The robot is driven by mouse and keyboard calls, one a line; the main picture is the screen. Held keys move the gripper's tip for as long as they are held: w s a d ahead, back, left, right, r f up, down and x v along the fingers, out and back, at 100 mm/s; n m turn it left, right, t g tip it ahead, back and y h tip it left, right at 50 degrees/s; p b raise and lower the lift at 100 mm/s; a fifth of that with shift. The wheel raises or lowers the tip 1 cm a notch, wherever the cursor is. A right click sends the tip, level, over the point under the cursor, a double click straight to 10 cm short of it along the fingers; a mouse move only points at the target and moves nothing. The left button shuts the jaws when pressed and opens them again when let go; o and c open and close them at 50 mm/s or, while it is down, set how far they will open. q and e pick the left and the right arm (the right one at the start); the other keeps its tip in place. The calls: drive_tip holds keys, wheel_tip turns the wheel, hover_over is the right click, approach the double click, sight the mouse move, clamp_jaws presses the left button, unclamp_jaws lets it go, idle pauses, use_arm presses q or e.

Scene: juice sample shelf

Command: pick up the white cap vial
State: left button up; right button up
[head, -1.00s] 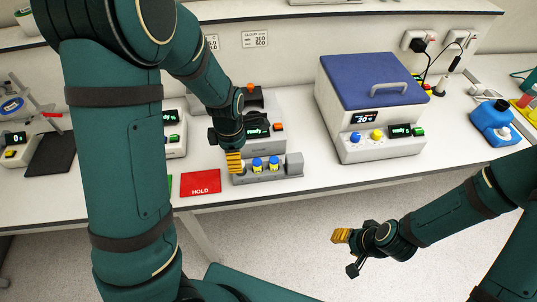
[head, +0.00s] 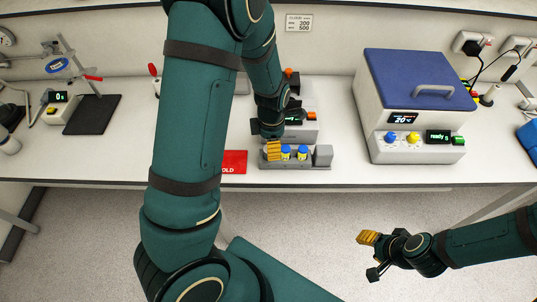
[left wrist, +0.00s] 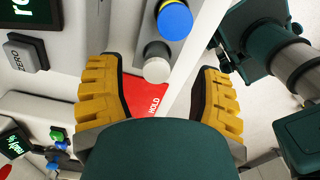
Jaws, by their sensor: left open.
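The white cap vial (left wrist: 157,66) shows in the left wrist view, its round white cap just ahead of and between my fingers. A blue-capped vial (left wrist: 175,20) stands beyond it. My left gripper (left wrist: 158,98) is open, with one yellow finger on each side; I cannot tell whether either touches the vial. In the head view, my left gripper (head: 272,151) is at the left end of the grey rack (head: 295,166) and hides the white cap vial. Two blue-capped vials (head: 286,152) (head: 302,152) stand to its right. My right gripper (head: 370,255) is open and empty, away from the bench.
A red HOLD card (head: 234,162) lies left of the rack and also shows in the left wrist view (left wrist: 145,98). A grey instrument (head: 300,125) stands behind the rack. A blue-lidded heater box (head: 415,100) is to the right.

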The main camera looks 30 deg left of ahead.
use_arm(q)
drive_tip(key=f, duration=0.2)
drive_tip(key=a+f, duration=0.1)
drive_tip(key=shift+s+f, duration=0.2)
drive_tip(key=shift+f, duration=0.65)
drive_tip(key=shift+d, duration=0.1)
clamp_jaws()
